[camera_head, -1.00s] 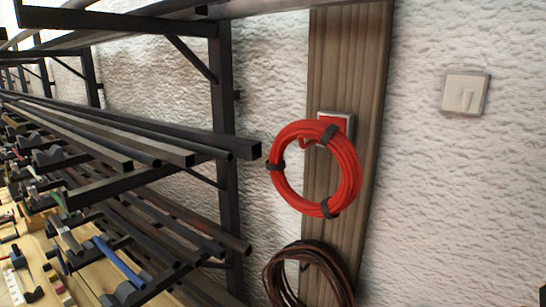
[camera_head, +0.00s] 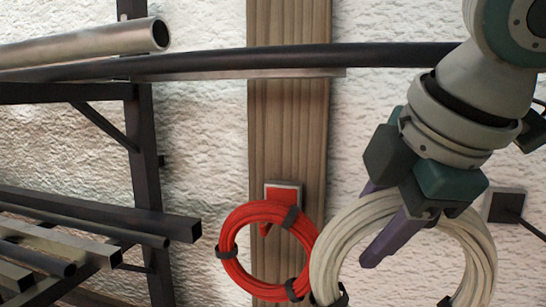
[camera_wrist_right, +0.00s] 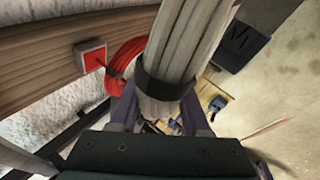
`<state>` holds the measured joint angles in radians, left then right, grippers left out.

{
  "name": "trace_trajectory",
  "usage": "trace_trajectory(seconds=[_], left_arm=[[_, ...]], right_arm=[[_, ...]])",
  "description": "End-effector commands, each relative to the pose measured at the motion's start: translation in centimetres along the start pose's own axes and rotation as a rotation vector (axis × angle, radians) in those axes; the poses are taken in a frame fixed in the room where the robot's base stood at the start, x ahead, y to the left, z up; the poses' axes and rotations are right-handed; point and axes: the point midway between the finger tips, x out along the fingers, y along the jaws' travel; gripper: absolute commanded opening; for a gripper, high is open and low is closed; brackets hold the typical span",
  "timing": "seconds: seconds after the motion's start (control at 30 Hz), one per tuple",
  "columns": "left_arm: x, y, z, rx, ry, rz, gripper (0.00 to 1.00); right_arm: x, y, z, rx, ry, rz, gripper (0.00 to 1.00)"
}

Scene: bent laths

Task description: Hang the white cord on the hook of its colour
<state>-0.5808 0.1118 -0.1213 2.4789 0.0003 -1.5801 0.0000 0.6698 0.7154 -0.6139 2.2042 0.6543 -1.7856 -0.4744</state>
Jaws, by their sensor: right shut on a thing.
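The white cord (camera_head: 335,245) is a thick coil with dark bands, hanging from my right gripper (camera_head: 372,225) in front of the wall. The purple fingers are shut on its upper part. In the right wrist view the cord (camera_wrist_right: 190,40) rises between the fingers, with a black band across it. The white hook does not show now; the arm and cord cover part of the wall. The coil is at the right of the wooden board and overlaps the edge of the red coil in the head view. My left gripper is not in view.
A red coil (camera_head: 237,272) hangs on a red hook plate (camera_head: 284,190) on the wooden board (camera_head: 288,130). A dark plate (camera_head: 503,205) with a rod is at the right. A rack with metal bars (camera_head: 90,213) fills the left, and a long dark bar (camera_head: 300,58) crosses above.

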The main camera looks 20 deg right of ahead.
Motion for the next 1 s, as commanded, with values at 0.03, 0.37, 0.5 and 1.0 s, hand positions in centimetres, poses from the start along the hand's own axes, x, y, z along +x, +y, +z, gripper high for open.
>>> trace_trajectory(seconds=[0.03,0.37,0.5,1.0], left_arm=[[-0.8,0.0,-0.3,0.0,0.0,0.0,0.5],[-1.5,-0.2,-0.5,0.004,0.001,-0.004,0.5],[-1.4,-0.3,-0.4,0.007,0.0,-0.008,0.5],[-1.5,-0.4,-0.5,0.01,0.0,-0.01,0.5]], right_arm=[[-1.4,1.4,0.9,0.012,-0.007,0.013,0.0],[-3.9,3.1,3.0,0.079,-0.008,0.014,0.0],[-3.5,3.5,3.2,0.08,-0.008,0.013,0.0],[-1.9,5.8,4.2,0.079,-0.008,0.013,0.0]])
